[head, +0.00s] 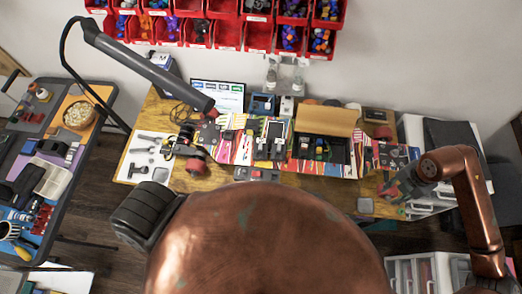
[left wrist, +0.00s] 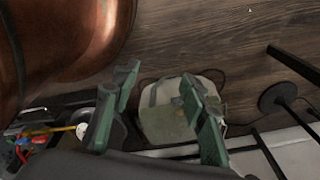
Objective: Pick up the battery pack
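I cannot pick out the battery pack for certain among the many small things on the wooden workbench (head: 205,183). My right gripper (head: 393,192) is over the bench's right end, beside a small grey square piece (head: 365,205); its fingers are too small and dark to tell their opening. My left gripper (left wrist: 158,82) shows in the left wrist view with its two green fingers spread apart and nothing between them. It hangs above the floor near a beige and grey bag (left wrist: 165,122). The left gripper does not show in the head view.
An open box with a cardboard flap (head: 327,121) stands mid-bench. A black lamp arm (head: 150,68) reaches over the bench. Red bins (head: 230,36) hang on the wall. A side table (head: 62,130) with tools stands left. Drawer units (head: 415,272) stand at the lower right.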

